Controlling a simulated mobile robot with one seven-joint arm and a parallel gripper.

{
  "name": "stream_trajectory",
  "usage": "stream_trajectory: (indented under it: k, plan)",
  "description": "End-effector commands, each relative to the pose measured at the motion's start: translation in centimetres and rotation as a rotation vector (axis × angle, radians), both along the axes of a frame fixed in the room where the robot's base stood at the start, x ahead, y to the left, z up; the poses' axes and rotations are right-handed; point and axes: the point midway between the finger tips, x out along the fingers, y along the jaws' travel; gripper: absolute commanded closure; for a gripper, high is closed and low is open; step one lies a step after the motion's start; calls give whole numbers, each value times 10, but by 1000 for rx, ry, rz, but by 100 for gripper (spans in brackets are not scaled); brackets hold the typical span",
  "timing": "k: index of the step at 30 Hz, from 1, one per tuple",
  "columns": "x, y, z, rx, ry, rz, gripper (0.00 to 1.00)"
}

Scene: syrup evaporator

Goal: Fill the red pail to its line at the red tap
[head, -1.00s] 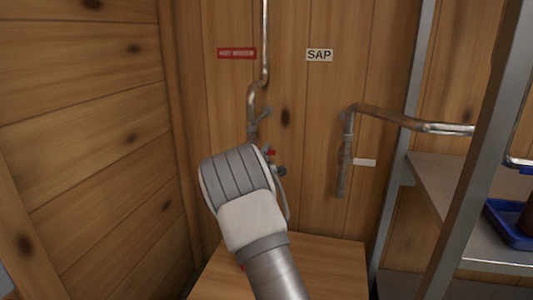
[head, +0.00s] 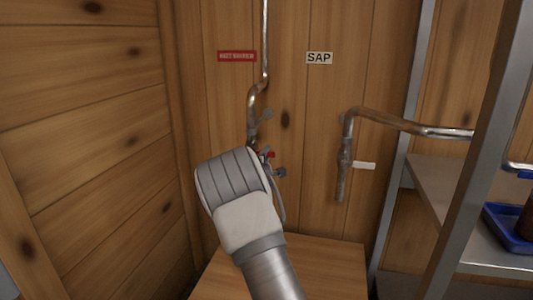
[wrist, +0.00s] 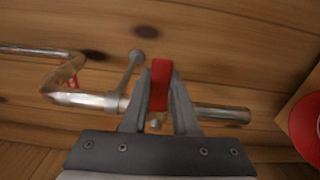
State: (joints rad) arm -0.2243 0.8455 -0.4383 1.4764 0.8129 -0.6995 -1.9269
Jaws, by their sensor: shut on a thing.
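The tap is a metal pipe fitting (head: 254,110) on the wooden wall, below a small red sign with blurred lettering (head: 237,56). In the wrist view its pipe (wrist: 225,115) crosses behind my gripper (wrist: 160,88). My gripper is shut on a small red piece (wrist: 160,82), which looks like the tap's handle; a grey lever (wrist: 135,65) stands beside it. In the head view my wrist hides most of this spot, with a bit of red (head: 271,154) showing. Part of the red pail (wrist: 308,125) shows at the wrist view's right edge; its inside and line cannot be made out.
A wooden counter (head: 325,265) stands below the pipes. A second pipe (head: 343,170) near the SAP sign (head: 319,58) hangs to the right. A metal shelf (head: 450,190) with a blue tray (head: 508,235) stands further right. A plank wall closes the left side.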

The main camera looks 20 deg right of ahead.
Motion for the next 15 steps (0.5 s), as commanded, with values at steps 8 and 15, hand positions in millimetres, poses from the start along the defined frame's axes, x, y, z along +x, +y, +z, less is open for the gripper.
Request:
stream_trajectory:
  k: [8,15]
  plan:
    - [1,2,16,-118,83,2,100]
    - [2,5,27,-259,176,3,100]
